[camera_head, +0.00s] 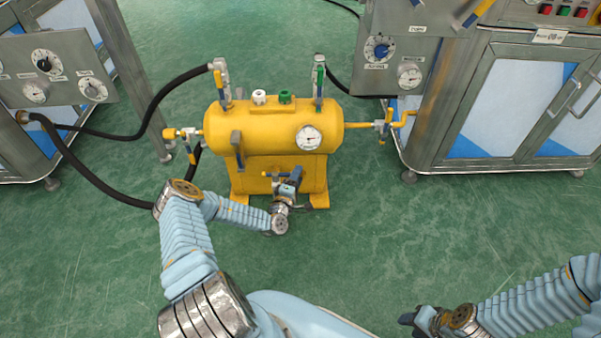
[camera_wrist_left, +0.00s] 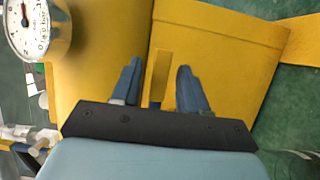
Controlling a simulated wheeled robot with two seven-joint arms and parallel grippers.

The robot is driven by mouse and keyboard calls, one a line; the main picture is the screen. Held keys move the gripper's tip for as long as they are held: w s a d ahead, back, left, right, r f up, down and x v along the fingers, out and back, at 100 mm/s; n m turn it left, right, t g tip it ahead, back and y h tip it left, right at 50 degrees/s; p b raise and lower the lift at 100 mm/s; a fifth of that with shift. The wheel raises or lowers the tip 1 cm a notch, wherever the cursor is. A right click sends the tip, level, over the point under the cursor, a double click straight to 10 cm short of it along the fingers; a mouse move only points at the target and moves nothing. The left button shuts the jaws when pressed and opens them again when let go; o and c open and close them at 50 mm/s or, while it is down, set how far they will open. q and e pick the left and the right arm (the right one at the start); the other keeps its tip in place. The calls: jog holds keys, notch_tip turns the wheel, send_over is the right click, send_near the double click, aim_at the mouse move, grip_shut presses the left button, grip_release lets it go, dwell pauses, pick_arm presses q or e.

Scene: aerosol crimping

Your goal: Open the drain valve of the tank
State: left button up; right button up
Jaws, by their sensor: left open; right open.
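The yellow tank (camera_head: 270,125) stands upright on its yellow base on the floor, with a round gauge (camera_head: 309,138) on its front right. My left gripper (camera_head: 287,180) is open in front of the lower part of the tank. In the left wrist view its two fingers (camera_wrist_left: 158,82) stand either side of a narrow yellow bar (camera_wrist_left: 161,72), apparently without closing on it. This bar may be the drain valve's handle; the valve body is hidden behind the gripper. My right gripper (camera_head: 413,318) is open and empty, low in the picture, far from the tank.
Valves with levers sit on the tank's left pipe (camera_head: 187,140), right pipe (camera_head: 385,126) and top. Black hoses (camera_head: 150,115) run to a grey panel (camera_head: 55,70) at left. A steel cabinet (camera_head: 510,95) stands at right. The green floor in front is clear.

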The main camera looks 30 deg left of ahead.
pick_arm(q)
jog(key=shift+w+a, duration=0.15)
jog(key=shift+w, duration=0.65)
jog(key=shift+w+a, duration=0.1)
jog(key=shift+w, duration=0.65)
jog(key=shift+c, duration=0.4)
grip_shut()
